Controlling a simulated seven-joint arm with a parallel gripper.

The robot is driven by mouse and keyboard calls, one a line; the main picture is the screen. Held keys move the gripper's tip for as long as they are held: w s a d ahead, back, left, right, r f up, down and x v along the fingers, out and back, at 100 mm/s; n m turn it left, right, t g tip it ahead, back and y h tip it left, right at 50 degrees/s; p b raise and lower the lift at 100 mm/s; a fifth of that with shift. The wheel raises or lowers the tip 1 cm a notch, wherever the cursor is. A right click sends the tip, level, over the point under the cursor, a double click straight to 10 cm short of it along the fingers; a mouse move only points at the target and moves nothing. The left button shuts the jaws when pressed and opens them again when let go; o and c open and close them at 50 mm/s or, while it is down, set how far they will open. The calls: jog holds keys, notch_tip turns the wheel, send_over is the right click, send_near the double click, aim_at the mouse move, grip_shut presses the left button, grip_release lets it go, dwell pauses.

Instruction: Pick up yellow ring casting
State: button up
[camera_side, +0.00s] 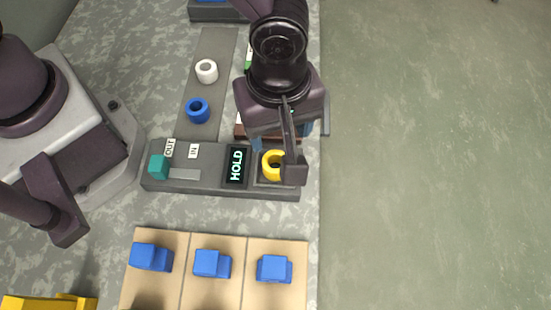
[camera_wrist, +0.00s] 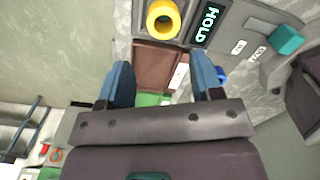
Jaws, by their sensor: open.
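The yellow ring casting (camera_side: 266,164) sits at the right end of the dark grey station (camera_side: 205,186), partly hidden by my arm in the side view. In the wrist view the yellow ring casting (camera_wrist: 163,33) shows whole or nearly so at the top edge, with its dark hole visible. My gripper (camera_side: 282,137) is beside the ring on its far side in the side view.
The station has a lit HOLD display (camera_side: 236,166) beside the ring and a teal knob (camera_side: 158,166) at its left end. A blue ring (camera_side: 198,111) and a white ring (camera_side: 207,71) sit on a grey strip (camera_side: 215,48). Blue blocks (camera_side: 207,263) rest on tan boards in front.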

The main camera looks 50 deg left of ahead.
aim_at(279, 159)
jog(key=f, duration=0.8)
jog(key=shift+d+f, duration=0.2)
jog(key=shift+f, duration=0.2)
jog(key=c, duration=0.8)
